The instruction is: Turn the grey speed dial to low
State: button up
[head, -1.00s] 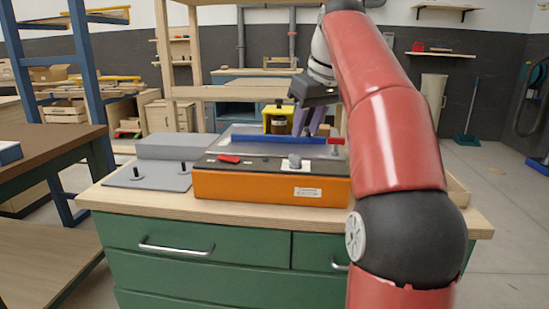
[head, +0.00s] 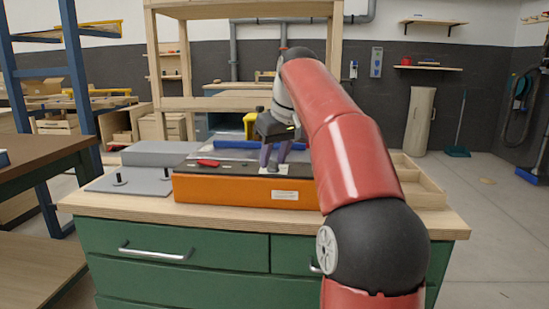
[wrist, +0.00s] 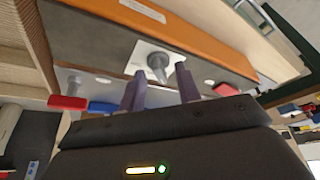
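The grey speed dial (wrist: 158,64) sits on a white square plate on the dark top of the orange machine (head: 245,190). In the wrist view the dial shows between and just beyond the purple fingertips of my gripper (wrist: 160,70). The fingers are apart, with a gap on both sides of the dial; I cannot tell their exact height above it. In the head view my gripper (head: 273,163) points down over the right part of the machine top, and its fingers mostly hide the dial. The dial's pointer setting is too small to read.
A red lever (head: 208,163) lies on the machine's top left. A blue bar (head: 250,145) runs along its back. A grey plate with two black knobs (head: 135,181) is at left, and a wooden tray (head: 418,188) is at right. The bench's front strip is clear.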

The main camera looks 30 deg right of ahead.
grip_shut()
dwell(1.2)
grip_release()
jog(key=p+v, duration=0.2)
jog(key=v, duration=0.5)
jog(key=shift+s+r+p, duration=0.2)
jog(key=shift+r+p, duration=0.1)
jog(key=shift+r, duration=0.05)
